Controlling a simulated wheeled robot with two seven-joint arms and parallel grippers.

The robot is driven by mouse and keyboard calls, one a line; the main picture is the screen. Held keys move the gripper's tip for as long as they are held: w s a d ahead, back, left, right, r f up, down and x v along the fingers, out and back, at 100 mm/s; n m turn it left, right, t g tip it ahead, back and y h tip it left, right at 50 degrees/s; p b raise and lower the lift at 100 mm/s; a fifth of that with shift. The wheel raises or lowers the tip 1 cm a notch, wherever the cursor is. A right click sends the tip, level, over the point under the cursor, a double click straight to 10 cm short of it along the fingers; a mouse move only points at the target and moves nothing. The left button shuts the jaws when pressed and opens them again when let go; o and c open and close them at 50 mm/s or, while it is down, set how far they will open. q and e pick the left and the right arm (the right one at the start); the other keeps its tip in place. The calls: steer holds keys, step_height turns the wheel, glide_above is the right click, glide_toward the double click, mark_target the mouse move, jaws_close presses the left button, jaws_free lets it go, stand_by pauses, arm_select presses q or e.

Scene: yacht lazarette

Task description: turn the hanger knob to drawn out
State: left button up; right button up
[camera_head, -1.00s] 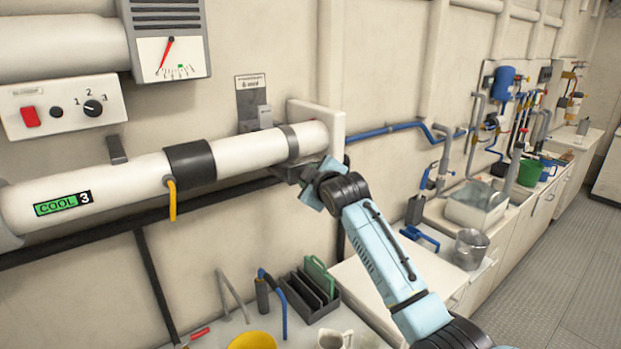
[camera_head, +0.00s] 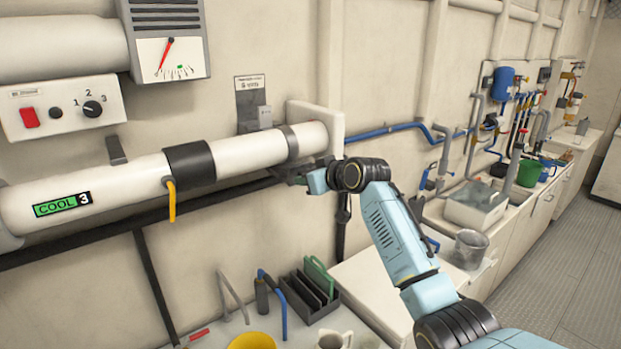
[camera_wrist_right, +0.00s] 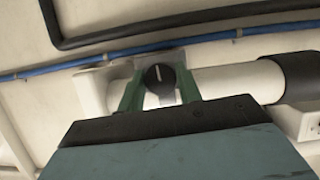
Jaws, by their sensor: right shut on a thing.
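The hanger knob (camera_wrist_right: 158,75) is black and round with a white mark. In the right wrist view it lies between the two green fingers of my right gripper (camera_wrist_right: 159,88), which is shut on it. In the head view the right gripper (camera_head: 298,174) is at the underside of the white pipe (camera_head: 245,152), near its right end by the wall plate. The pipe and my wrist hide the knob there. My left gripper is not in view.
A control box (camera_head: 62,107) and a gauge (camera_head: 170,57) are on the wall. Below are a dark rack (camera_head: 308,297), a yellow bowl (camera_head: 252,341) and a jug (camera_head: 333,341).

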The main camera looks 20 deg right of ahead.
stand_by(0.4)
steer(key=o, duration=1)
steer(key=shift+c, duration=0.2)
steer(key=shift+s, duration=0.1)
steer(key=b+v, duration=0.2)
steer(key=v, duration=1.1)
steer(key=shift+b, duration=0.4)
steer(key=shift+d, duration=0.15)
